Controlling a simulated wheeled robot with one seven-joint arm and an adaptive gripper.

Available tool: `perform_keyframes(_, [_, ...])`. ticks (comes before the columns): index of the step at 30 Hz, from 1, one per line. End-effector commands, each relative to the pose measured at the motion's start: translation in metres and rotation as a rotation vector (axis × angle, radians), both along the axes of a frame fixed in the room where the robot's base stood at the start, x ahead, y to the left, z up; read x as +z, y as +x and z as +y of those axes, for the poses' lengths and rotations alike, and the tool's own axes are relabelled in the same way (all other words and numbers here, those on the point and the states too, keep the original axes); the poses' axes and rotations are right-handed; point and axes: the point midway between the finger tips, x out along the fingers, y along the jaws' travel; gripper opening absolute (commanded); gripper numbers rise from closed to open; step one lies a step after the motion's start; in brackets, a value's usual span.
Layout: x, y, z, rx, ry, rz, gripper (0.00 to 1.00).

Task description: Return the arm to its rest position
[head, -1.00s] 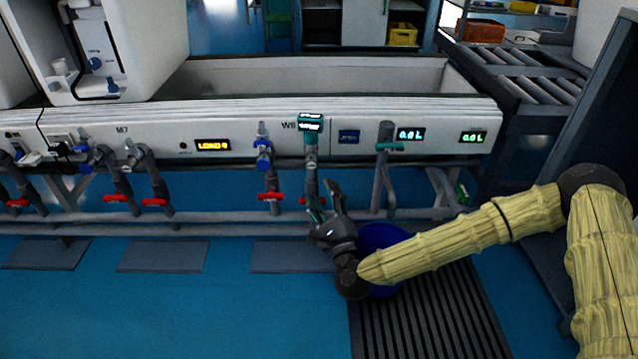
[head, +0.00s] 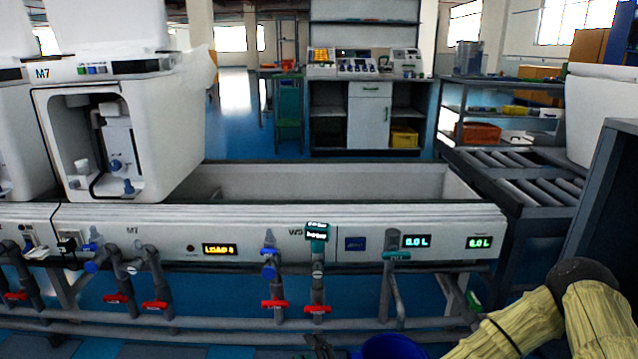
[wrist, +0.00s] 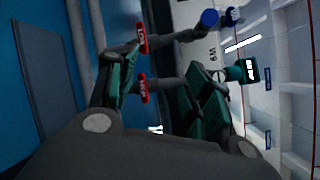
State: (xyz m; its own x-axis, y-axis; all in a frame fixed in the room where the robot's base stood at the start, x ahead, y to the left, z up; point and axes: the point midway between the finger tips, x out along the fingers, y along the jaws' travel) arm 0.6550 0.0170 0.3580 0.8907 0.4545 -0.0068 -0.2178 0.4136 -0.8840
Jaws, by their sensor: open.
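My arm, in a yellow sleeve (head: 512,325), reaches in from the lower right in the head view. Its wrist is cut off by the bottom edge. Only the fingertips of my gripper (head: 318,346) show there, low in front of the bench, just left of a blue bucket (head: 392,347). In the wrist view my gripper (wrist: 163,92) has its two green-padded fingers spread apart, with nothing held between them. Red-handled valves (wrist: 141,88) show beyond and between the fingers. I cannot tell the exact gap to the pipes.
The white test bench (head: 130,225) crosses the view, with pipes and red-handled valves (head: 317,309) along its front. A teal-topped fitting (head: 317,231) stands above one valve. A roller conveyor (head: 525,185) and a dark panel (head: 608,200) stand at right. Blue floor shows below the bench.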

Motion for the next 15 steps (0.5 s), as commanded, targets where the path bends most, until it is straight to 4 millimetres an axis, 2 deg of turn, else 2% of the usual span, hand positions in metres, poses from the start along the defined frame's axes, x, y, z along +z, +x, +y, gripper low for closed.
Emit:
perform_keyframes(1, [-0.017, -0.02, 0.01, 0.055, -0.099, 0.039, 0.5])
perform_keyframes(3, [-0.046, -0.048, 0.016, 0.128, -0.24, 0.088, 0.5])
perform_keyframes(8, [-0.107, -0.117, 0.008, 0.318, -0.563, 0.188, 0.5])
perform_keyframes(11, [-0.139, -0.162, -0.011, 0.448, -0.759, 0.243, 0.5])
perform_keyframes(15, [-0.171, -0.221, -0.056, 0.64, -1.02, 0.314, 0.5])
